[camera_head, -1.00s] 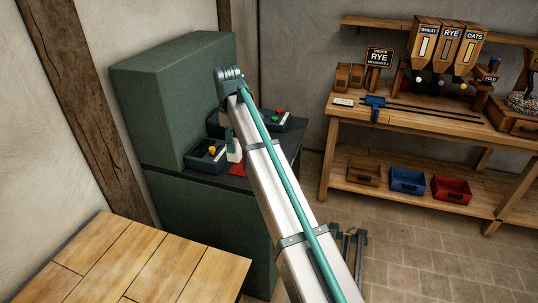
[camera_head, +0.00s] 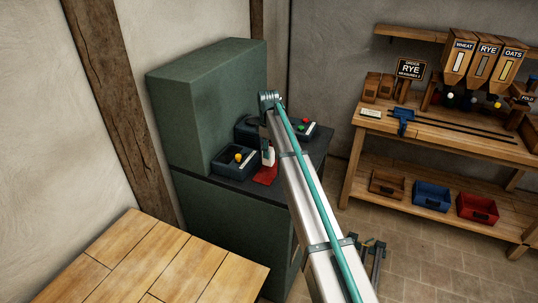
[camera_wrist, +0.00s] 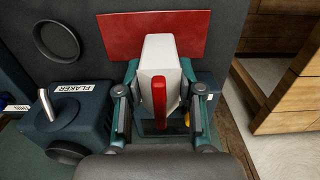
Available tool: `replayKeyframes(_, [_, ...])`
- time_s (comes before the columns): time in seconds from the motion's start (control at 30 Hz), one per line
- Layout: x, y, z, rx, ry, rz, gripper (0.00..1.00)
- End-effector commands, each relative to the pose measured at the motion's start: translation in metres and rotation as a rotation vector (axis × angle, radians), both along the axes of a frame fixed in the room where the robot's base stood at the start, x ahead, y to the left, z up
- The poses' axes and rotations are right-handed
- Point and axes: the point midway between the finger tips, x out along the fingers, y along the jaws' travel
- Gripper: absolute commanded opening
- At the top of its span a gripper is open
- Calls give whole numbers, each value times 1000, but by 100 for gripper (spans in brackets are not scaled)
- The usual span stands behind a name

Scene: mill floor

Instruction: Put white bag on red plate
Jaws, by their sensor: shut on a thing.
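The white bag (camera_wrist: 165,62) is between the fingers of my gripper (camera_wrist: 160,92) in the wrist view, with a red strip on its near face. My gripper is shut on it. The red plate (camera_wrist: 112,36) lies flat behind the bag in that view, and the bag covers part of its near edge. In the head view the white bag (camera_head: 268,157) hangs upright below my gripper (camera_head: 267,146), at the far end of the red plate (camera_head: 264,176). I cannot tell whether the bag touches the plate.
The plate is on the dark top of a green machine (camera_head: 205,110). A dark control box with a yellow knob (camera_head: 236,160) stands close left, and another box (camera_head: 305,129) stands behind right. A FLAKER-labelled box (camera_wrist: 72,110) is beside my gripper.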

Motion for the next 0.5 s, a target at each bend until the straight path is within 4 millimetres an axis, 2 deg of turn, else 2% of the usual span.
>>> replayKeyframes(0.23, [11, 0, -12, 0, 2, 0, 0])
replayKeyframes(0.5, [10, 0, -43, 0, 0, 0, 0])
